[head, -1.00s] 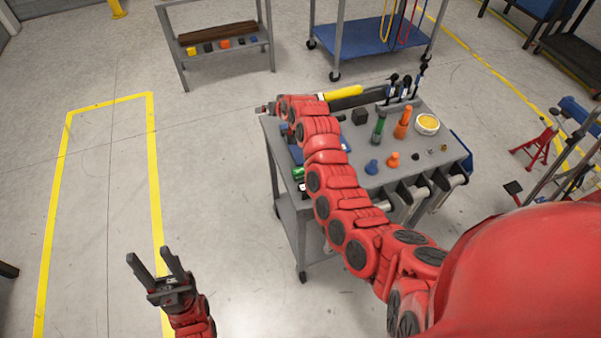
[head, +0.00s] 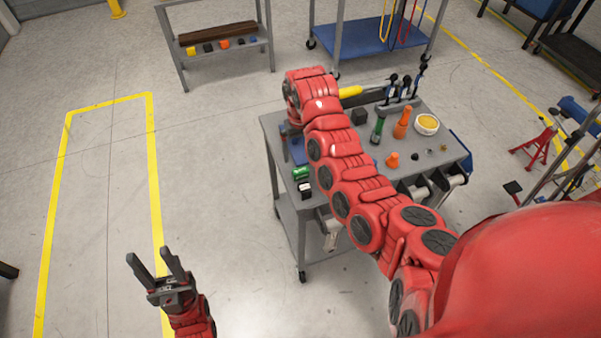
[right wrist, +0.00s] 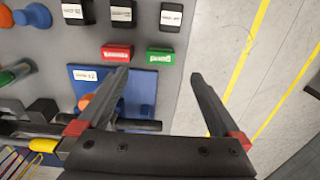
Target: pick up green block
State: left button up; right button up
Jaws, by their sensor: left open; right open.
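The green block (head: 300,172) lies on the left edge of the grey cart's top in the head view. It also shows in the right wrist view (right wrist: 159,57), with a white label on it. My right gripper (right wrist: 159,78) is open and empty. In the right wrist view the block appears between and just beyond its fingertips, apart from them. In the head view my right gripper is mostly hidden behind its own wrist, above the cart's left end. My left gripper (head: 150,254) is open and empty, over the floor at lower left, far from the cart.
A red block (right wrist: 117,51) sits beside the green one, and black labelled blocks (right wrist: 121,12) lie in a row near it. A blue tray (right wrist: 140,90) is close by. Floor left of the cart is clear.

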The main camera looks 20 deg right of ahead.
aim_at(301, 170)
notch_tip(301, 170, down, 4)
jog(key=shift+r+p, duration=0.1)
jog(key=shift+p, duration=0.6)
jog(key=shift+f, duration=0.55)
jog(key=shift+f+p, duration=0.5)
jog(key=shift+f, duration=0.1)
jog(key=shift+w+f, duration=0.15)
jog(key=shift+f, duration=1.9)
jog(key=c, duration=1.4)
jog(key=shift+r, duration=0.1)
